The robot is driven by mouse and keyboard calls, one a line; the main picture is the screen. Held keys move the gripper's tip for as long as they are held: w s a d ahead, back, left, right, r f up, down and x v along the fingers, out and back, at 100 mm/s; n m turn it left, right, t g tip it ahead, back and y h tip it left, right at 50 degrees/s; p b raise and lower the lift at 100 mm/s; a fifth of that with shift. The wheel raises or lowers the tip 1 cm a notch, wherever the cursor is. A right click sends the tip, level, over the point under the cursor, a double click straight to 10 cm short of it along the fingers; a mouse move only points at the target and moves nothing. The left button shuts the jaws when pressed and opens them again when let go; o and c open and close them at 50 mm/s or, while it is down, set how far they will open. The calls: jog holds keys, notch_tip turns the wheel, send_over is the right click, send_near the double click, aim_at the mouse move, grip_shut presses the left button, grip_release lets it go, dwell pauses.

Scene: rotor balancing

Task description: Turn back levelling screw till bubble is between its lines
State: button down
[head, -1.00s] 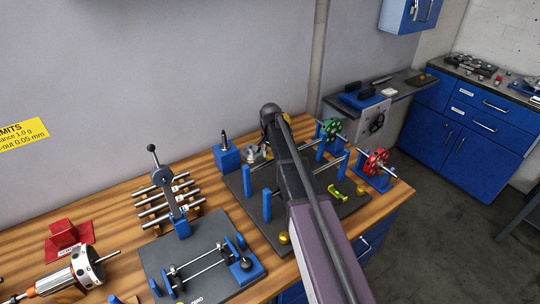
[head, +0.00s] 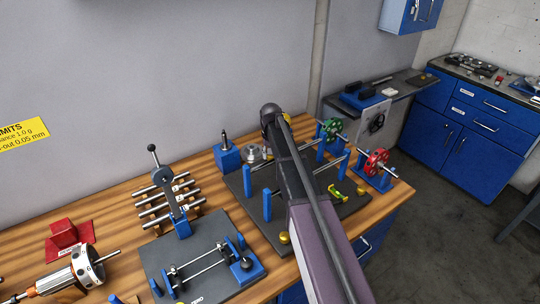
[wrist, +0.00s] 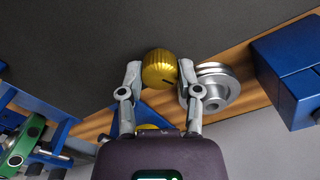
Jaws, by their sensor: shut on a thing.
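The gold knurled levelling screw (wrist: 160,69) shows between my fingertips in the wrist view, with a dark mark on its side. My gripper (wrist: 160,76) is shut on it, one finger on each side. In the head view my arm hides this screw and most of the gripper. The yellow-green level (head: 336,193) lies on the dark base plate (head: 270,236) of the balancing stand. Its bubble and lines are too small to read. Two other gold screws show, one at the front corner (head: 284,238) and one near the right edge (head: 360,190).
A grey stepped pulley (wrist: 215,88) is close beside my right finger, with a blue block (wrist: 288,75) beyond it. Blue posts (head: 267,205) rise from the plate. A green rotor (head: 331,130) and a red rotor (head: 377,162) stand at the right.

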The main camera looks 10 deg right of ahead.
dwell(0.4)
jog(key=shift+c, duration=1.5)
grip_release()
jog(key=shift+m, duration=0.3)
